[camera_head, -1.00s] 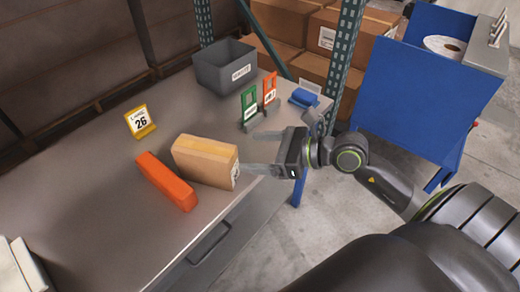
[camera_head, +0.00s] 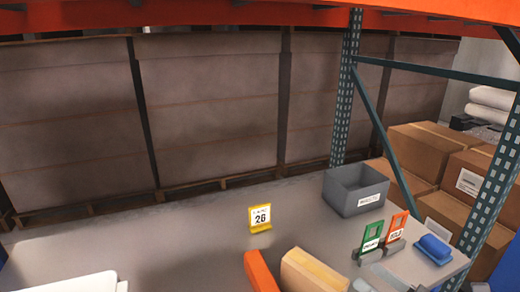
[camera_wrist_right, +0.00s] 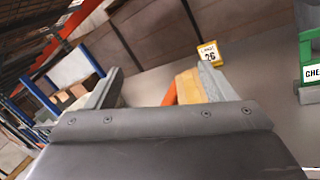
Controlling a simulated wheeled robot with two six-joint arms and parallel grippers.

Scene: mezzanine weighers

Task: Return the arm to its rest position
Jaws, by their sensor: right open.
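My right gripper (camera_wrist_right: 160,88) is open in the wrist view, with its two grey fingers spread. Only a little of it shows at the bottom edge of the head view (camera_head: 392,280). The tan box (camera_head: 312,272) and the orange block (camera_head: 261,272) stand side by side on the grey bench (camera_head: 180,240). In the wrist view the tan box (camera_wrist_right: 190,87) is partly hidden behind the finger on the right; I see no grip on it. My left gripper is not in view.
A yellow "26" sign (camera_head: 260,218), a grey bin (camera_head: 355,188), green (camera_head: 371,239) and orange (camera_head: 397,227) cards in stands, and a blue object (camera_head: 435,248) are on the bench. A rack post (camera_head: 492,190) stands at right, near cartons (camera_head: 430,155).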

